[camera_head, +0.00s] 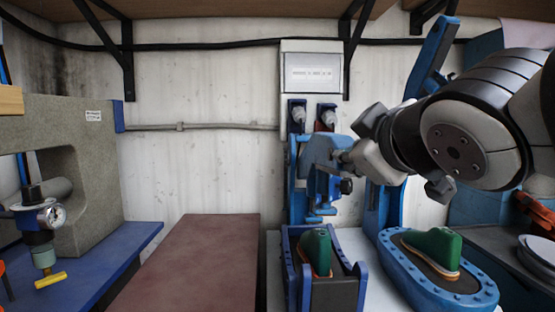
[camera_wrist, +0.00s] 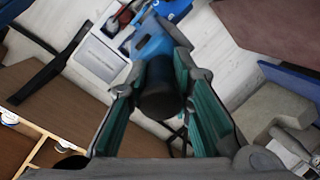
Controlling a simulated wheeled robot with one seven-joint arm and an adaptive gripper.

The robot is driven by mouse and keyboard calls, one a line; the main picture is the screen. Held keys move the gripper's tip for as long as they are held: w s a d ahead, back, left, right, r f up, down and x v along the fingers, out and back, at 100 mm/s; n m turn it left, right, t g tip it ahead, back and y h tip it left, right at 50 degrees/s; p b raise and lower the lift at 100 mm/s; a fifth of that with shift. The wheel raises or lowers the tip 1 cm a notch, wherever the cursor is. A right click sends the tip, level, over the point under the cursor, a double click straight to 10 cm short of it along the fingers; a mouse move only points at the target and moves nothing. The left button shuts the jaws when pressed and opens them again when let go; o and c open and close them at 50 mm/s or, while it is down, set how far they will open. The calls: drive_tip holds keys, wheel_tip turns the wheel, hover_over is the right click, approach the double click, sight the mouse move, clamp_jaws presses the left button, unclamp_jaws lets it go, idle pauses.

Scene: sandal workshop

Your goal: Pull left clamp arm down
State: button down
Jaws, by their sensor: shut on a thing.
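The left clamp arm (camera_head: 318,152) is a blue lever on a blue upright post at the middle of the head view, tilted, above the left mould. My gripper (camera_head: 345,158) reaches it from the right. In the wrist view my gripper (camera_wrist: 157,75) has its green-padded fingers on either side of the black end (camera_wrist: 160,98) of the blue arm (camera_wrist: 153,40), and it is shut on that end. In the head view the contact is partly hidden by my gripper. The left mould (camera_head: 290,262) holds a green shoe form (camera_head: 316,250) and stands below.
A second blue clamp arm (camera_head: 437,52) stands raised at right, partly behind my arm, over a blue oval mould (camera_head: 405,275) with a green form (camera_head: 437,247). A grey press (camera_head: 90,165) with a gauge stands left. The reddish-brown surface (camera_head: 190,265) is clear.

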wheel_tip(320, 180, down, 8)
drive_tip(key=s+t+b, duration=0.1)
drive_tip(key=b, duration=0.9)
drive_tip(key=shift+f+t+b, duration=0.2)
drive_tip(key=shift+t+b, duration=0.1)
drive_tip(key=shift+a, duration=0.1)
drive_tip(key=c, duration=1.5)
unclamp_jaws()
drive_tip(key=shift+o, duration=0.4)
drive_tip(key=shift+s+r, duration=0.1)
drive_tip(key=shift+s+r, duration=0.1)
